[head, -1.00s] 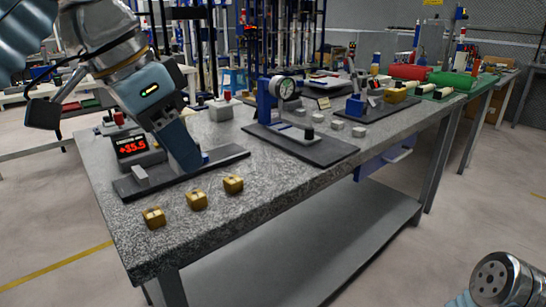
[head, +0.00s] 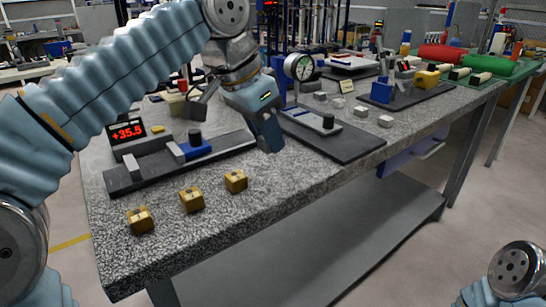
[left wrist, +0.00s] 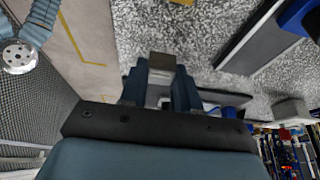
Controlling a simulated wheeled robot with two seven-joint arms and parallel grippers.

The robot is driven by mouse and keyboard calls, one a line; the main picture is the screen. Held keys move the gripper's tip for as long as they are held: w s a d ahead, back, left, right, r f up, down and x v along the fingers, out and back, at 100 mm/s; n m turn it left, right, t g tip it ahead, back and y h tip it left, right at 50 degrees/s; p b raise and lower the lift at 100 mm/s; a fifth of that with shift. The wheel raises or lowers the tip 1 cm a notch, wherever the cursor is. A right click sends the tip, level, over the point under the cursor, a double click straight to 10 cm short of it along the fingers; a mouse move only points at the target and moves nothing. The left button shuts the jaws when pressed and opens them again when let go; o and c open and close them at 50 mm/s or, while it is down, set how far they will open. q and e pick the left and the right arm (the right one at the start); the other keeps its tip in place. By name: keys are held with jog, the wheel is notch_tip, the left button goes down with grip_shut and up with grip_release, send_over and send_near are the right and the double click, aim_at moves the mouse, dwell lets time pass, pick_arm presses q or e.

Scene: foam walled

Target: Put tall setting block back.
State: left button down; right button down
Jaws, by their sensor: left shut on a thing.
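My left gripper (head: 268,143) is over the granite bench (head: 235,212), right of the digital gauge's dark base and left of the dial stand's base. In the left wrist view it is shut on a grey metal block (left wrist: 162,62), seen end-on between the blue fingers. I take this to be the tall setting block; its height cannot be judged. In the head view the fingers hide it. Several small grey blocks (head: 360,110) stand in a row right of the dial stand. My right gripper is out of view.
The digital gauge (head: 127,133) reads +35.5, on a dark base (head: 120,185) with a blue slide. The dial stand (head: 300,68) rises close to my gripper, on a dark plate (head: 350,145). Bare granite lies between the bases.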

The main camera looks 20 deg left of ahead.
aim_at(273, 172)
pick_arm(q)
jog(key=x, duration=0.2)
jog(key=b+x, duration=0.1)
jog(key=x, duration=0.2)
jog(key=shift+a+f, duration=0.2)
jog(key=shift+f, duration=0.05)
jog(key=shift+f, duration=0.15)
jog(key=c, duration=0.8)
grip_release()
jog(key=shift+a+r, duration=0.1)
jog(key=shift+r, duration=0.45)
jog(key=p+v, duration=0.3)
jog(key=v, duration=0.8)
jog(key=shift+s, duration=0.25)
